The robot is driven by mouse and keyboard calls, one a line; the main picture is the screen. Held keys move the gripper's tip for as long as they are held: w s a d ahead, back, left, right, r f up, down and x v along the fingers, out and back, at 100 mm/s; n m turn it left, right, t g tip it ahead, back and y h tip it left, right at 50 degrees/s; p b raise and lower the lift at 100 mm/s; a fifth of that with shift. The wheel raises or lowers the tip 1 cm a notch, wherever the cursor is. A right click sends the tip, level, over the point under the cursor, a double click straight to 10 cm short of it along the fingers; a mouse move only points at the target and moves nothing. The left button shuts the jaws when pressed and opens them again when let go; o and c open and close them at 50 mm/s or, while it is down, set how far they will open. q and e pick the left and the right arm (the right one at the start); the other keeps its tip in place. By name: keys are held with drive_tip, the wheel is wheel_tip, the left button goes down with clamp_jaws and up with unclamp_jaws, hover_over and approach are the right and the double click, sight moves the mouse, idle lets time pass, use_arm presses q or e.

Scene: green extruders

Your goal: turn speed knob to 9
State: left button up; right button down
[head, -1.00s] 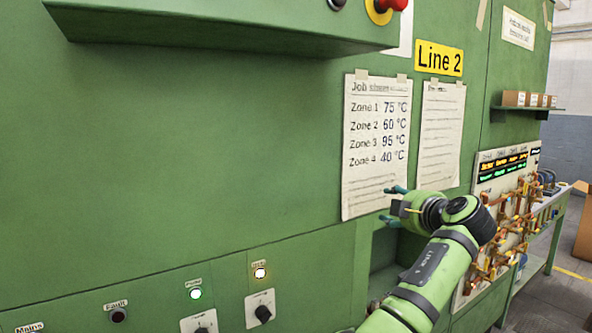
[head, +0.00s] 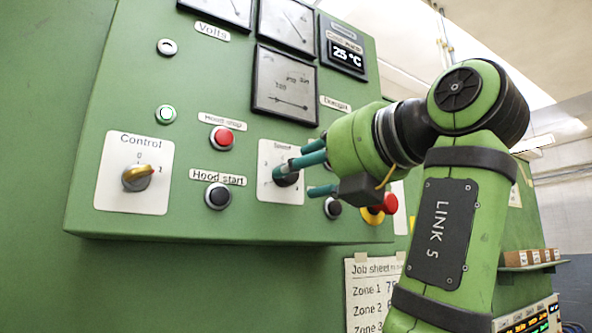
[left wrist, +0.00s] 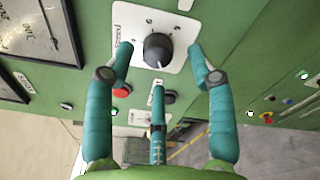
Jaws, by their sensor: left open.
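The speed knob (head: 287,179) is a black round knob on a white dial plate (head: 268,193) labelled Speed, on the green control panel. My left gripper (head: 305,172) is open in front of it, with its teal fingers towards the plate and partly covering the dial in the head view. In the left wrist view the black knob (left wrist: 158,50) lies between the two spread side fingers, with the third finger below it. I see no clear contact. The scale numbers are too small or hidden to read. My right gripper is not in view.
A red hood stop button (head: 222,137) and a black hood start button (head: 217,196) sit left of the dial. A red emergency button (head: 385,204) is close below my gripper. Gauges (head: 285,85) are above.

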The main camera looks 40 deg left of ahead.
sight(287, 181)
use_arm(q)
drive_tip(key=x, duration=0.3)
drive_tip(key=shift+s, duration=0.2)
drive_tip(key=shift+d, duration=0.1)
drive_tip(key=shift+w, duration=0.1)
clamp_jaws()
